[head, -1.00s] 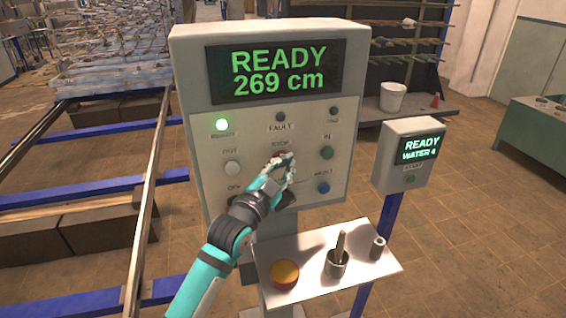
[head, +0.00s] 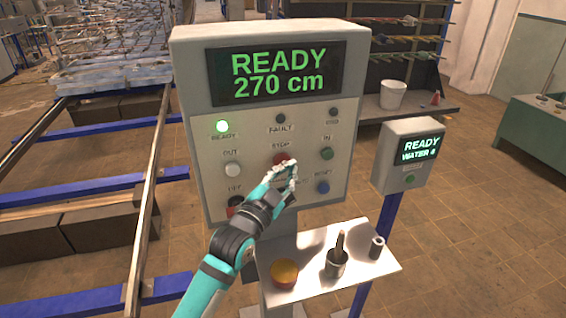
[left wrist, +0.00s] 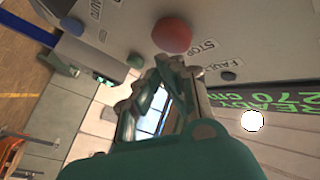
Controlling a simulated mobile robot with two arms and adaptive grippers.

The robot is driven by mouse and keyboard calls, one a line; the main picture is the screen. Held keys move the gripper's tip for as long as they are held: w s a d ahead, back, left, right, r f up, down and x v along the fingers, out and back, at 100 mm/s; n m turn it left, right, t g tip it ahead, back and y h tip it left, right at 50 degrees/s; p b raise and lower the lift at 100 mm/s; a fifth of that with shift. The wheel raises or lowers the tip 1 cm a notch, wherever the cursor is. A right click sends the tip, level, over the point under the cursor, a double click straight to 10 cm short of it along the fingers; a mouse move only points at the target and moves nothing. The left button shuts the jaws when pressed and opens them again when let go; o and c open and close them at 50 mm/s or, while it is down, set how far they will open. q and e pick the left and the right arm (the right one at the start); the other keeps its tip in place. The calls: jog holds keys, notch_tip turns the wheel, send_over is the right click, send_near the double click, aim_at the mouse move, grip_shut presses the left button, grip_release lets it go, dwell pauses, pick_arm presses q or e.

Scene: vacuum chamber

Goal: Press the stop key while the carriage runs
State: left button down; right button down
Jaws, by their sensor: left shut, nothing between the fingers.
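The stop key (head: 281,158) is a red button under the label STOP on the grey control panel (head: 240,190). It also shows as a red dome in the left wrist view (left wrist: 172,35). My left gripper (head: 289,167) is shut and empty in front of the panel, its fingertips just below the stop key and partly covering it. In the left wrist view the fingertips (left wrist: 167,66) are close to the red dome; I cannot tell whether they touch it. The display (head: 278,73) reads READY 270 cm. I cannot make out the carriage clearly. My right gripper is out of view.
Around the stop key are a white OUT key (head: 232,170), a green IN key (head: 326,153) and a blue RESET key (head: 323,187). Rails (head: 150,190) run at left.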

pick_arm(q)
jog(key=s, duration=0.1)
jog(key=s+d+p, duration=0.1)
jog(key=s, duration=0.1)
jog(key=s+p, duration=0.1)
jog(key=shift+s+d, duration=0.25)
jog(key=shift+s, duration=0.1)
dwell(0.4)
